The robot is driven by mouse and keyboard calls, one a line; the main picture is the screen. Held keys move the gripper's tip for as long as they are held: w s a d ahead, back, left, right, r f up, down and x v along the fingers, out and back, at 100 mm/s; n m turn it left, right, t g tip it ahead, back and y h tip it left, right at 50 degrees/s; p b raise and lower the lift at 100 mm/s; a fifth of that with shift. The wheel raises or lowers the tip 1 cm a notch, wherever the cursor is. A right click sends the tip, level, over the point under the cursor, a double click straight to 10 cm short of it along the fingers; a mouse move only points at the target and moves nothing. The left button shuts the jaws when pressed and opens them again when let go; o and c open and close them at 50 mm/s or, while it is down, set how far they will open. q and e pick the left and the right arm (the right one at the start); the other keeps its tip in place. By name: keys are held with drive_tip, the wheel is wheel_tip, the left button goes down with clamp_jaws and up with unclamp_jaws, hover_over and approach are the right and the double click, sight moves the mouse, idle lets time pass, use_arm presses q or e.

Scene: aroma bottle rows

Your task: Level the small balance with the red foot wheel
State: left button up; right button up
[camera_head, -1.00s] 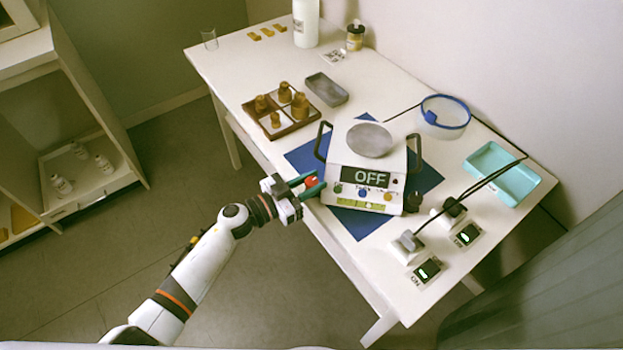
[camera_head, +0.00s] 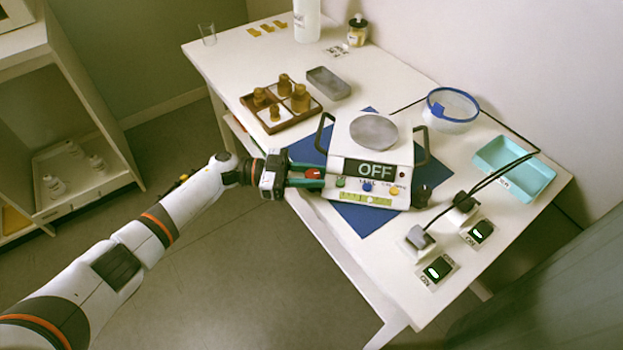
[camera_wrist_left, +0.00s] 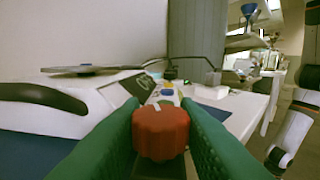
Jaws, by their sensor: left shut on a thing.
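The small balance (camera_head: 347,165) stands on a blue mat (camera_head: 357,219) on the white table. It has a round grey pan (camera_head: 373,132), a display reading OFF (camera_head: 375,170) and a green level strip (camera_head: 367,199) on its front. The red foot wheel (camera_head: 313,174) is at its front left corner. My left gripper (camera_head: 306,175) is at that corner, its green fingers on either side of the wheel and shut on it. The red wheel (camera_wrist_left: 161,132) also shows between the fingers in the left wrist view. My right gripper is not in view.
A clear tub with a blue rim (camera_head: 452,108), a teal tray (camera_head: 514,168) and lit switches (camera_head: 437,270) are to the right.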

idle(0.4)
use_arm(q)
drive_tip(key=o, duration=0.9)
